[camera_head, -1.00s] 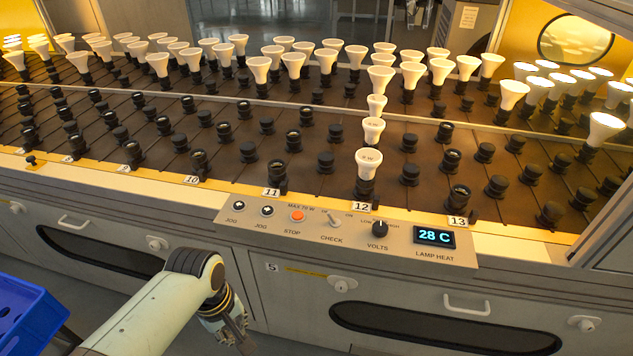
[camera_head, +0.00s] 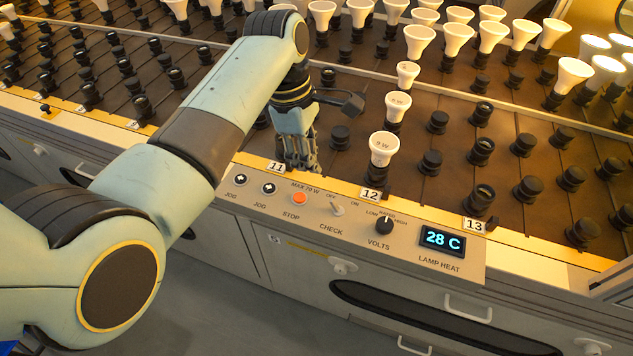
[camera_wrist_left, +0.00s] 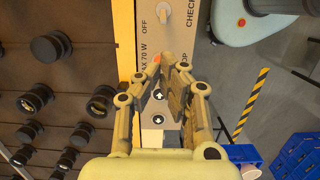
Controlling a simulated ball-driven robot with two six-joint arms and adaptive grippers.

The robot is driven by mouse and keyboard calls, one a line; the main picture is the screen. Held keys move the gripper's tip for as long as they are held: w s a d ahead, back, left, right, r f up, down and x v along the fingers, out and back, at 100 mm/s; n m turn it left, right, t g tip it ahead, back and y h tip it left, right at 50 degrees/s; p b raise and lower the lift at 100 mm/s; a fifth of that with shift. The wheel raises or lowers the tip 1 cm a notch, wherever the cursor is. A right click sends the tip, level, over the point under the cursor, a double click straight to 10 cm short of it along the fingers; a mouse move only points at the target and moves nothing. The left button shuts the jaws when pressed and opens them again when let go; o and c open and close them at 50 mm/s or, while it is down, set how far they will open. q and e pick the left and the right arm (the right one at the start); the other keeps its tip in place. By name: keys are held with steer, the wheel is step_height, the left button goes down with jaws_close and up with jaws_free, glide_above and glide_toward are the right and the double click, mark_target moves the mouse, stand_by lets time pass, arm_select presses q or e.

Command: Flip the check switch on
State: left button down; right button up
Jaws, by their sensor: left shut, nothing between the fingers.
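The check switch (camera_head: 336,209) is a small pale toggle on the grey control panel (camera_head: 350,242), between the OFF and ON marks. Its lever appears to lean to the OFF side. The toggle (camera_wrist_left: 163,12) also shows at the top of the left wrist view, beyond my fingertips. My left gripper (camera_head: 304,168) is shut and empty, fingers pointing down above the panel's back edge near the 11 tag. It is left of and behind the switch, apart from it. In the left wrist view the fingertips (camera_wrist_left: 170,62) converge over the panel and partly cover the labels.
The orange stop button (camera_head: 299,199), two jog buttons (camera_head: 241,179), the volts knob (camera_head: 384,225) and the lamp heat display (camera_head: 442,239) share the panel. A bulb (camera_head: 383,148) stands in a socket behind tag 12. Blue crates (camera_wrist_left: 300,150) sit on the floor.

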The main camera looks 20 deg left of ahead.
mark_target(320, 204)
arm_select(q)
steer(key=f, duration=0.2)
steer(key=d+f+b, duration=0.1)
steer(key=f, duration=0.5)
steer(key=shift+d+b, duration=0.2)
steer(key=shift+b, duration=0.15)
steer(key=shift+d+f, duration=0.15)
steer(key=shift+f, duration=0.65)
